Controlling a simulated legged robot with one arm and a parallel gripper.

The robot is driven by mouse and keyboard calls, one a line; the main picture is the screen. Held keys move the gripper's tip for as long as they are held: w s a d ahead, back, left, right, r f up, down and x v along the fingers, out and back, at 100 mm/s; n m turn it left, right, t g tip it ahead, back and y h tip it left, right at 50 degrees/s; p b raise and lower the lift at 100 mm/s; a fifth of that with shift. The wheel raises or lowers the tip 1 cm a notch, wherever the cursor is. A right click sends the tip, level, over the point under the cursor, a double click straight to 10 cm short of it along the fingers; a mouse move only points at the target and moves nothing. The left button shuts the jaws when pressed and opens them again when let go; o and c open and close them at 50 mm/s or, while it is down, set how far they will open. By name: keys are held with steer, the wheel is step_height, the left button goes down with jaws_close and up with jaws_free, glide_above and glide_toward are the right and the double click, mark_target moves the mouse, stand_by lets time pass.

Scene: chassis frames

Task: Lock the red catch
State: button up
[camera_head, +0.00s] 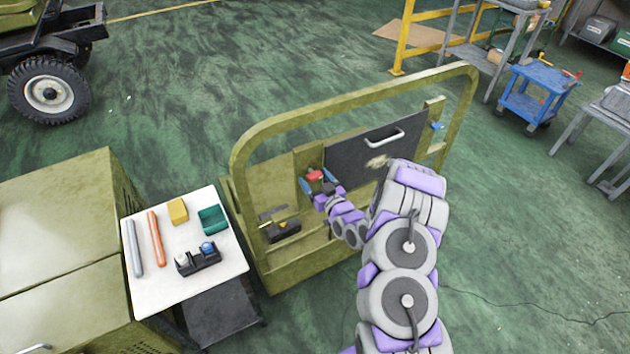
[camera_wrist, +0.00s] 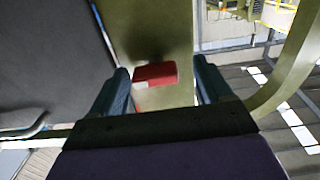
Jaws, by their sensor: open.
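The red catch (camera_head: 315,175) is on an olive upright post at the left edge of a dark panel (camera_head: 350,145) in the olive chassis frame (camera_head: 262,150). In the wrist view the red catch (camera_wrist: 156,74) is a small red block on the olive post, with a pale bit at its lower left. My gripper (camera_head: 317,184) is open, its two fingers on either side of the catch in the wrist view (camera_wrist: 160,92). Whether the fingers touch the catch cannot be told. A blue catch (camera_head: 437,126) sits on the post at the panel's right edge.
A white-topped table (camera_head: 222,267) at left holds a yellow block (camera_head: 177,210), a green tray (camera_head: 213,220), two rods and a black holder. A black box (camera_head: 283,230) sits low in the frame. An olive cabinet (camera_head: 60,220) stands at far left.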

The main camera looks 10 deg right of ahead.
steer(key=shift+d, duration=0.55)
steer(key=shift+a, duration=0.5)
steer(key=c, duration=0.5)
steer(key=shift+w+d, duration=0.1)
steer(key=shift+d, duration=0.15)
steer(key=c, duration=0.5)
